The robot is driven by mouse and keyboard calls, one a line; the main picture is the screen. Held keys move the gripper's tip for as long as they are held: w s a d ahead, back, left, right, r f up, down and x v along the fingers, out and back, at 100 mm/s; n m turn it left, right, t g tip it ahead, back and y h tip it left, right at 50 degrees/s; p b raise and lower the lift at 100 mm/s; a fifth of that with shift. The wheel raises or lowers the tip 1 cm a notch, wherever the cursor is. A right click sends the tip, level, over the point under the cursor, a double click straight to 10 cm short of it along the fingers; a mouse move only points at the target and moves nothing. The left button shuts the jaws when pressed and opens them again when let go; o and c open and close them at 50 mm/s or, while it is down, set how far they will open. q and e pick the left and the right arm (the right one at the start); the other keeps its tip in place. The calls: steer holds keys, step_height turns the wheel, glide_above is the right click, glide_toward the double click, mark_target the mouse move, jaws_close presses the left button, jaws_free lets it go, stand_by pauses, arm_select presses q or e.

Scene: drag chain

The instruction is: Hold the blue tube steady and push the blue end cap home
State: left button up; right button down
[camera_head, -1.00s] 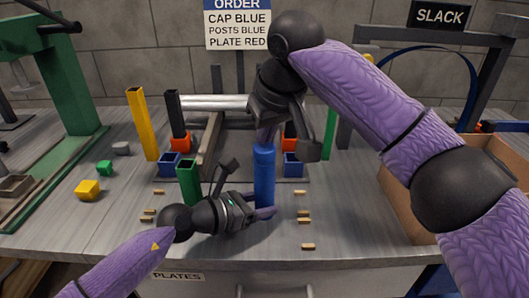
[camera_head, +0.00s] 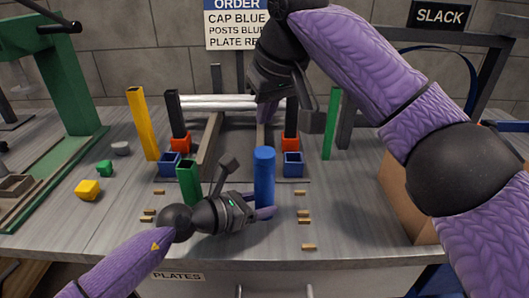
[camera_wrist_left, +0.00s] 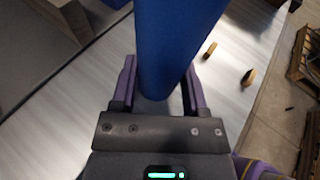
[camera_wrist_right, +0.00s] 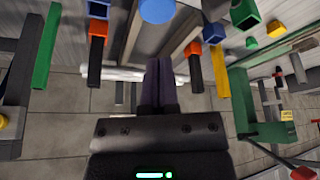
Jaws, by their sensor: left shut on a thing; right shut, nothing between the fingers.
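The blue tube (camera_head: 264,185) stands upright on the bench. My left gripper (camera_head: 266,212) is shut around its lower part; in the left wrist view the tube (camera_wrist_left: 172,45) rises between the purple fingers (camera_wrist_left: 156,88). The tube's top end (camera_head: 264,153) looks slightly wider, like the blue end cap, but I cannot make out a seam or any gap. The right wrist view shows this round blue top (camera_wrist_right: 157,9) at the upper edge. My right gripper (camera_head: 264,112) is shut and empty, above and apart from the tube top; its purple fingers (camera_wrist_right: 160,82) are together.
A short green tube (camera_head: 189,183) stands left of the blue tube. Blue sockets (camera_head: 292,164) with orange and black posts stand behind, with a yellow post (camera_head: 143,124) farther left. Small tan pegs (camera_head: 302,213) lie around. A cardboard box (camera_head: 403,190) is at right.

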steer(key=shift+r, duration=0.85)
arm_select(q)
steer(key=o, duration=1)
